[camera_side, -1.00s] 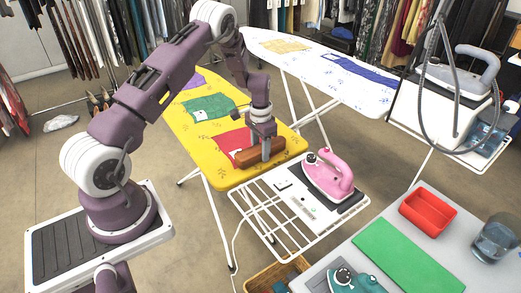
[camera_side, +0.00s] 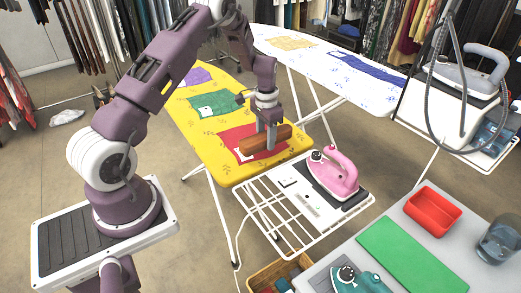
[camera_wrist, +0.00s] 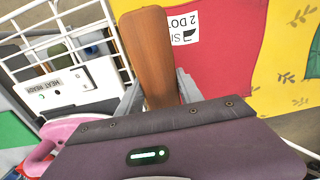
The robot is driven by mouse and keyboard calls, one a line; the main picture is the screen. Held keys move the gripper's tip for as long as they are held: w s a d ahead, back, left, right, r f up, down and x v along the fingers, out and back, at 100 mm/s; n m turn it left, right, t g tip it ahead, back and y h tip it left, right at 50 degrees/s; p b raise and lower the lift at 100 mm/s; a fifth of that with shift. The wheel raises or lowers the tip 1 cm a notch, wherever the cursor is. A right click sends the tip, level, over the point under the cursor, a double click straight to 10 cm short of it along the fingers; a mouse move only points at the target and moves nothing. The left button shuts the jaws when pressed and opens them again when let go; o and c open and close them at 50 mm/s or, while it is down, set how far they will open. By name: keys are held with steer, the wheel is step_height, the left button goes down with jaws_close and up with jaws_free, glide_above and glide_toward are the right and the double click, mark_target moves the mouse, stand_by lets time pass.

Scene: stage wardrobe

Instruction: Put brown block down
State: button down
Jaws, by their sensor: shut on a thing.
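The brown block (camera_side: 258,142) is a long wooden bar. My gripper (camera_side: 271,146) is shut on it, with a finger on either side of its middle. The block is level, over the red cloth (camera_side: 228,137) on the yellow ironing board (camera_side: 240,171). I cannot tell whether it touches the cloth. In the wrist view the block (camera_wrist: 150,52) runs up from between my fingers (camera_wrist: 158,97), with the red cloth (camera_wrist: 220,75) and a white printed label beside it.
A white wire rack with a pink iron (camera_side: 335,173) adjoins the board's near end. A green cloth (camera_side: 207,102) lies farther back on the board. A grey table with a red tray (camera_side: 433,211), green mat (camera_side: 405,254) and teal iron stands at the front right.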

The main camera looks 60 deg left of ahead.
mark_target(271, 210)
steer(key=s+d+m, duration=0.1)
steer(key=d+m, duration=0.1)
steer(key=d, duration=0.1)
steer(key=s+d+r+m, duration=0.1)
steer(key=s+d+m, duration=0.1)
steer(key=d+m, duration=0.1)
steer(key=s+d+m, duration=0.2)
steer(key=d, duration=0.2)
steer(key=shift+d+r, duration=0.15)
steer(key=shift+r, duration=0.15)
steer(key=s+d+r+m, duration=0.3)
steer(key=s+d+m, duration=0.3)
steer(key=d+m, duration=0.35)
steer(key=shift+m, duration=0.65)
steer(key=f, duration=0.9)
steer(key=shift+a+f, duration=0.2)
steer(key=shift+f, duration=0.1)
steer(key=shift+f, duration=0.15)
steer(key=c, duration=0.8)
jaws_free()
steer(key=shift+o, duration=0.2)
